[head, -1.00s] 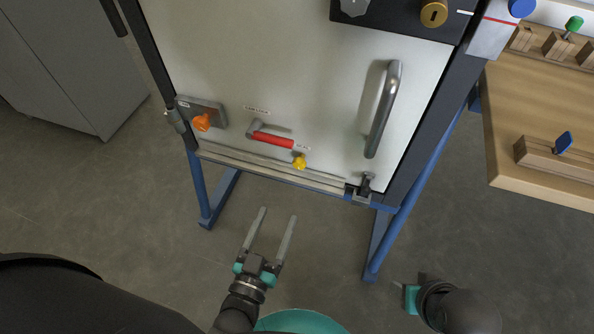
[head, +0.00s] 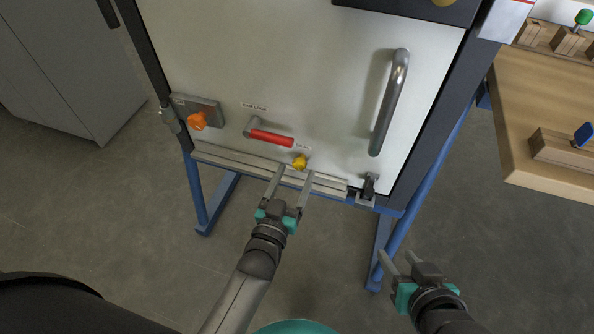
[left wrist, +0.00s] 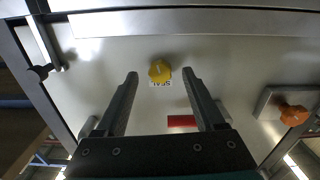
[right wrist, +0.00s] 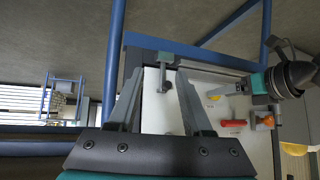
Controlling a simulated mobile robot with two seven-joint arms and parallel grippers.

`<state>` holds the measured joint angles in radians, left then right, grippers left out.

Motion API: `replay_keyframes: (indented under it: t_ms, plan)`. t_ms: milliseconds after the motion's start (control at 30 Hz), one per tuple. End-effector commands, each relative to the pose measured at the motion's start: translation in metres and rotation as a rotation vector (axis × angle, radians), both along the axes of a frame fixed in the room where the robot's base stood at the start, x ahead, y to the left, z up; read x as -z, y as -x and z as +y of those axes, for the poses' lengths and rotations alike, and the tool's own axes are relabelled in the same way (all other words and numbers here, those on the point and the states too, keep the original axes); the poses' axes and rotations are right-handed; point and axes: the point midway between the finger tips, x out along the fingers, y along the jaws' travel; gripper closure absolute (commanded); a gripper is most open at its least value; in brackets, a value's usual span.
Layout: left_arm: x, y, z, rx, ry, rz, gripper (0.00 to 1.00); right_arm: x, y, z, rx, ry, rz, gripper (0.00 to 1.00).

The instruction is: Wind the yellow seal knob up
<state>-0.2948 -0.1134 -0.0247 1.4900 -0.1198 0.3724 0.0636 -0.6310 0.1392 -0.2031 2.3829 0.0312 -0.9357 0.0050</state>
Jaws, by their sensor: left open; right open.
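The yellow seal knob (head: 299,162) sits low on the white door panel, just above the bottom rail. In the left wrist view the knob (left wrist: 160,71) lies beyond and between my open fingertips, with a "SEAL" label beside it. My left gripper (head: 291,176) is open and empty, its fingertips close to the knob in the head view; I see no contact. My right gripper (head: 399,257) is open and empty, low at the right, away from the knob. In the right wrist view the knob (right wrist: 214,98) shows small, near my left gripper's fingers.
A red-handled lever (head: 271,138) is just left of and above the knob. An orange knob (head: 197,121) sits further left. A grey bar handle (head: 389,102) and a dark latch (head: 369,185) are to the right. A wooden bench (head: 520,120) stands at the right.

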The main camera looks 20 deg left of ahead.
Motion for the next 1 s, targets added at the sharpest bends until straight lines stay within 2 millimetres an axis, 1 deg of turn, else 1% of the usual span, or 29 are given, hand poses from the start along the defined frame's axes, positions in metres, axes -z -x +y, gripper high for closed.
replay_keyframes:
  t_ms: [100, 300, 733, 767, 1000]
  plan:
    - [0.001, -0.009, 0.0, 0.0, 0.0, -0.002, 0.3, 0.002, -0.004, 0.008, -0.01, -0.029, -0.053, 0.5]
    - [0.001, -0.019, -0.001, 0.0, 0.001, -0.001, 0.3, -0.001, -0.009, 0.017, -0.017, -0.064, -0.122, 0.5]
    - [0.0, -0.023, -0.001, 0.0, 0.001, 0.001, 0.3, -0.003, -0.01, 0.02, -0.02, -0.08, -0.151, 0.5]
    - [0.0, -0.023, -0.001, 0.0, 0.001, 0.001, 0.31, -0.003, -0.01, 0.02, -0.02, -0.08, -0.151, 0.5]
    - [0.0, -0.023, -0.001, 0.0, 0.001, 0.0, 0.58, -0.003, -0.01, 0.02, -0.02, -0.08, -0.15, 0.5]
